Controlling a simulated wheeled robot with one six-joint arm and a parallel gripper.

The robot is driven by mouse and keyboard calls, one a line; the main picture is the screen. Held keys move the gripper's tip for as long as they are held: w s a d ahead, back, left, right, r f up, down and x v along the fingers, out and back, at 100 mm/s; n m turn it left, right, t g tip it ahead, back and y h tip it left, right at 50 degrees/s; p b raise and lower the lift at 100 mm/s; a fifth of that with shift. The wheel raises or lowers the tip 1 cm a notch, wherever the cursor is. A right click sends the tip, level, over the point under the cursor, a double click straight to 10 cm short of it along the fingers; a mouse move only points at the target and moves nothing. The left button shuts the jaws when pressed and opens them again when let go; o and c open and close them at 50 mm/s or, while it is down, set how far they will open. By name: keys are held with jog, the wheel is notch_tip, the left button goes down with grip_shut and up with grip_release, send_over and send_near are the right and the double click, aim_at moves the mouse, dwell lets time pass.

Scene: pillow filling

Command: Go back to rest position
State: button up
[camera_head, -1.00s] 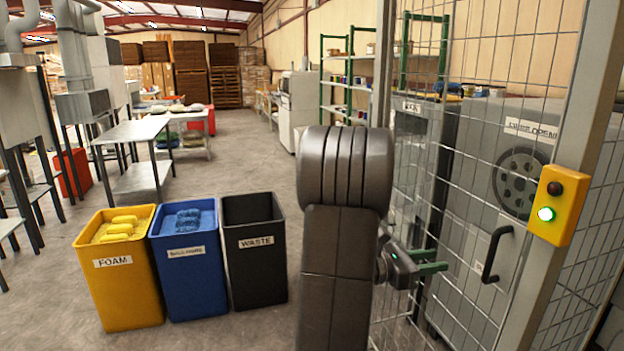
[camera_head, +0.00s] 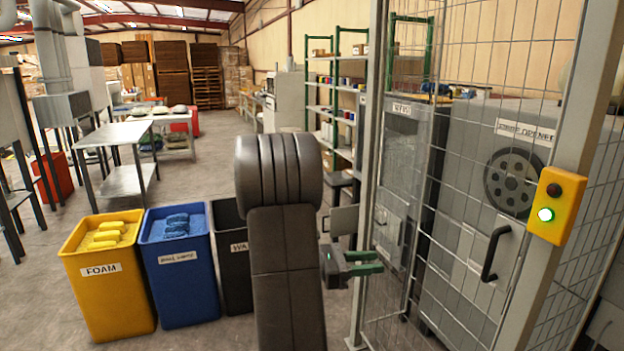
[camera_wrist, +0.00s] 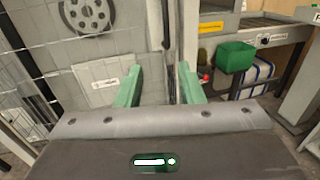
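My gripper (camera_head: 366,263) has green fingers and points right, beside the wire mesh cage in the head view. In the wrist view its two green fingers (camera_wrist: 160,88) stand apart with nothing between them, so it is open and empty. My dark arm stands upright in the middle of the head view and covers part of the black waste bin (camera_head: 233,262).
A yellow foam bin (camera_head: 105,298) and a blue bin (camera_head: 180,287) stand at the lower left, both holding pieces. At the right are the mesh cage, a grey machine (camera_head: 470,237), a black handle (camera_head: 494,253) and a yellow box (camera_head: 550,208) with a lit green lamp.

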jog(key=a, duration=0.6)
jog(key=shift+s+a+b, duration=0.3)
jog(key=shift+s+a, duration=0.05)
jog(key=shift+s, duration=0.1)
